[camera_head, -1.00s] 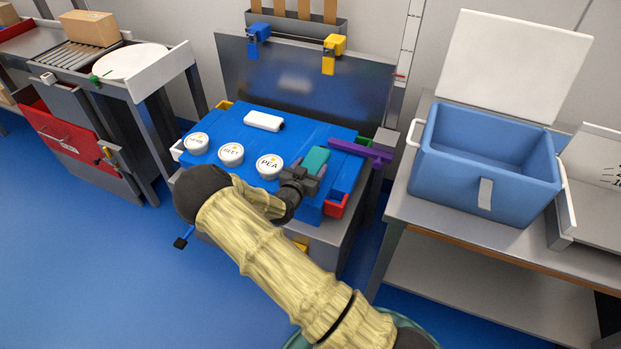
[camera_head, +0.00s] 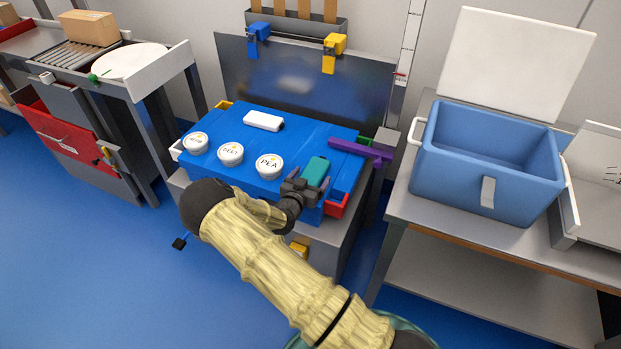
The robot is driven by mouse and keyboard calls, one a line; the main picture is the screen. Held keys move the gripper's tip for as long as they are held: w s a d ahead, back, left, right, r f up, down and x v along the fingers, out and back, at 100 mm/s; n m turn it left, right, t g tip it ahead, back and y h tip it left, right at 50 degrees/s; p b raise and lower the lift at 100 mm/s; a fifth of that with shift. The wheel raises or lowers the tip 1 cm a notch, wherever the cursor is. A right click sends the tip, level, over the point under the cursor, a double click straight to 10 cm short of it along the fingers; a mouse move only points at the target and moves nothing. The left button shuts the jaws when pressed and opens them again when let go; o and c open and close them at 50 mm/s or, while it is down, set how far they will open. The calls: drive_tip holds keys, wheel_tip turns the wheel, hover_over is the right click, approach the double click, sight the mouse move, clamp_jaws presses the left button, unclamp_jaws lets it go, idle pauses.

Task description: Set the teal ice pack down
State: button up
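The teal ice pack (camera_head: 317,170) is at the right front corner of the blue work surface (camera_head: 325,136). My gripper (camera_head: 308,181) is shut on the pack's near end, with the far end sticking out beyond the fingers. The fingers hide the pack's lower part. I cannot tell whether the pack touches the surface beneath it.
Three white round-lidded tubs stand along the left front, the PEA tub (camera_head: 269,166) nearest my gripper. A white block (camera_head: 263,121) lies behind them. A purple bar (camera_head: 361,150) and a red bin (camera_head: 337,206) are close by. An open blue cooler (camera_head: 458,182) stands right.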

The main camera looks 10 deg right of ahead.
idle(0.3)
drive_tip(key=p+v, duration=0.3)
drive_tip(key=v, duration=1.4)
drive_tip(key=shift+a+r, duration=0.15)
drive_tip(key=shift+r, duration=0.1)
